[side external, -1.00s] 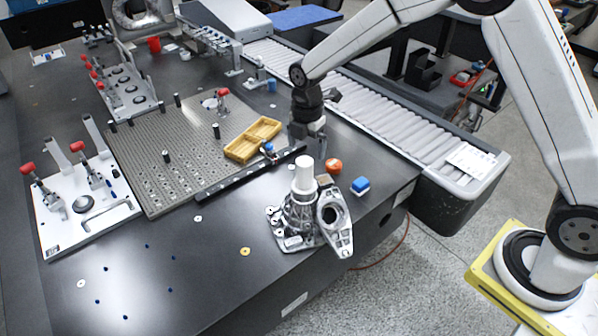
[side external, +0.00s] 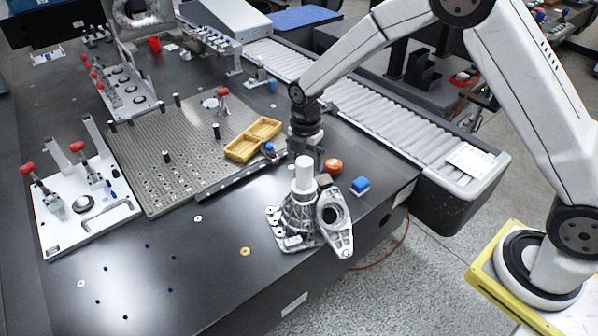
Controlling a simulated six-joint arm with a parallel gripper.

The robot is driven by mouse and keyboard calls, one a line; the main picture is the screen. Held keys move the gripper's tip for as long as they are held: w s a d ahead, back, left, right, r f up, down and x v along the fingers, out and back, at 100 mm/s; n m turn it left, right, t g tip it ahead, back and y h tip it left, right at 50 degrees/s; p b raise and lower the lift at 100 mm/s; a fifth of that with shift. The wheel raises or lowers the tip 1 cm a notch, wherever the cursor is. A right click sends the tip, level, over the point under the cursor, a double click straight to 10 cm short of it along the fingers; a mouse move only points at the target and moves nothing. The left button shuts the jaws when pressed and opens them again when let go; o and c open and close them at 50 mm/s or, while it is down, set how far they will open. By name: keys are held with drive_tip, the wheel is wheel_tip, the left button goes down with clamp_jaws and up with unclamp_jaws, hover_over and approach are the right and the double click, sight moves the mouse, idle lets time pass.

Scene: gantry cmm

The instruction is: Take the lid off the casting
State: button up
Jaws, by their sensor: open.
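A grey metal casting (side external: 297,215) stands upright near the front edge of the dark table. A white cylinder (side external: 304,173) rises from its top; I cannot tell whether this is the lid or part of it. A grey flanged piece with a round opening (side external: 334,222) is against the casting's right side. My gripper (side external: 307,152) points down at the white cylinder's top, just behind or above it in this view. It is open, and its fingertips are partly hidden by the cylinder. I cannot tell whether it touches.
A black bar (side external: 235,180) and a yellow tray (side external: 243,149) lie left and behind. A roller conveyor (side external: 385,125) runs behind. The table front left is mostly clear.

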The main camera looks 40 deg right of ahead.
sight(304, 176)
drive_tip(key=shift+f, duration=2.05)
drive_tip(key=c, duration=1.3)
